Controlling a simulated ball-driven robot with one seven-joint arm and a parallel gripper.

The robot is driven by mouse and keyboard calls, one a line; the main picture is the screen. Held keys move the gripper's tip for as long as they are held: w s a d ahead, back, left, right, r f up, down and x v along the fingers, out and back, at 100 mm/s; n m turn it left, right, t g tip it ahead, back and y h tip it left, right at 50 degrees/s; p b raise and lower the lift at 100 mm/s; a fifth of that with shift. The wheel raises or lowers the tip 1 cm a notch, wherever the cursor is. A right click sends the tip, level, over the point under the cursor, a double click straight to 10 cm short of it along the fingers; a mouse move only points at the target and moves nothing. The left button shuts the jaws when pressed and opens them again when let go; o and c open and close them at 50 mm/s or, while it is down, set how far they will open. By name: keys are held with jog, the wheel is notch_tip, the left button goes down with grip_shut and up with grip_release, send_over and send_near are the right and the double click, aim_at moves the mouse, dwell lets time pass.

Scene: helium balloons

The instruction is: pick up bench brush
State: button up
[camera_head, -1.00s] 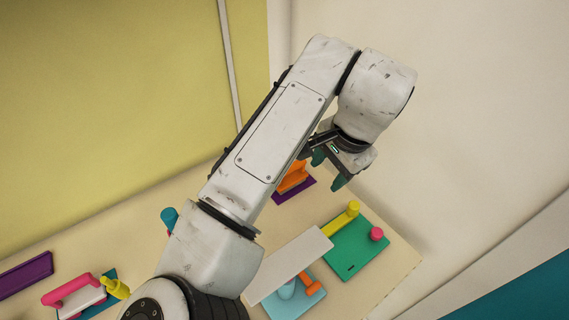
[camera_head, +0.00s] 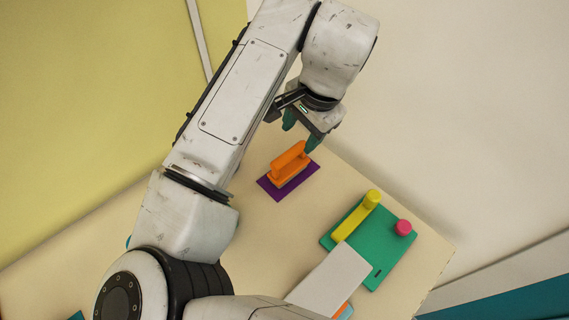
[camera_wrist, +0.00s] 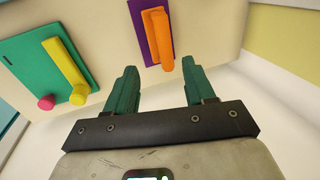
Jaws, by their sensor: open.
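An orange handled object (camera_head: 290,165), which looks like the bench brush, lies on a purple mat (camera_head: 268,187) near the table's far end. In the wrist view the orange object (camera_wrist: 160,40) is at the top centre, beyond the fingertips, with the purple mat (camera_wrist: 138,22) beside it. My gripper (camera_head: 300,131) is open and empty, with green fingers. In the head view it shows just above and right of the orange object. In the wrist view my gripper (camera_wrist: 159,68) has its fingers apart, with nothing between them. The orange object's underside is hidden.
A green board (camera_head: 385,255) holds a yellow bar (camera_head: 352,222) and a pink knob (camera_head: 403,228). A white slab (camera_head: 330,280) overlaps its near edge. Walls stand close beyond the table's edges. Bare tabletop lies between the purple mat and the green board.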

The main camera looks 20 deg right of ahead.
aim_at(289, 154)
jog(key=x, duration=0.8)
jog(key=p+x, duration=0.1)
jog(key=x, duration=0.3)
jog(key=shift+w, duration=0.4)
grip_shut()
